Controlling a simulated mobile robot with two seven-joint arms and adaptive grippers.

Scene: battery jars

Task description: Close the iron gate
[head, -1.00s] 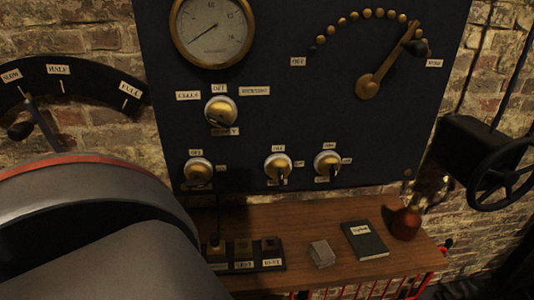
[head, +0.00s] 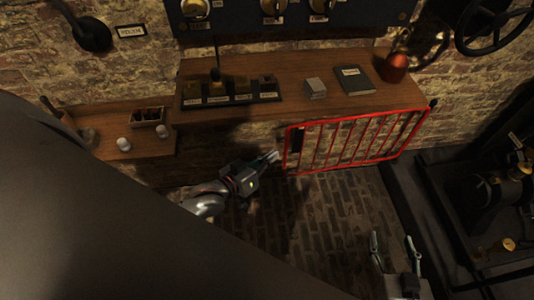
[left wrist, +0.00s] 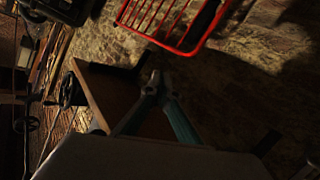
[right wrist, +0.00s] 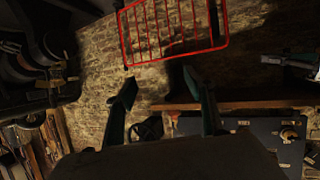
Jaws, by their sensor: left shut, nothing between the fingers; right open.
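The iron gate (head: 350,143) is a red barred frame below the right part of the wooden shelf in the head view. A dark plate sits at its left end. It also shows at the top of the left wrist view (left wrist: 172,18) and of the right wrist view (right wrist: 170,32). My left gripper (head: 275,156) is shut and empty, its tips close to the gate's left edge; I cannot tell whether they touch. In the left wrist view its fingertips (left wrist: 154,82) meet. My right gripper (head: 393,240) is open and empty, below and right of the gate.
The wooden shelf (head: 240,72) carries a switch block, a grey block, a dark book (head: 354,79) and a red-brown flask (head: 395,68). A lower shelf (head: 135,145) stands at left. Dark machinery (head: 490,190) is at right. The brick floor (head: 320,220) is clear.

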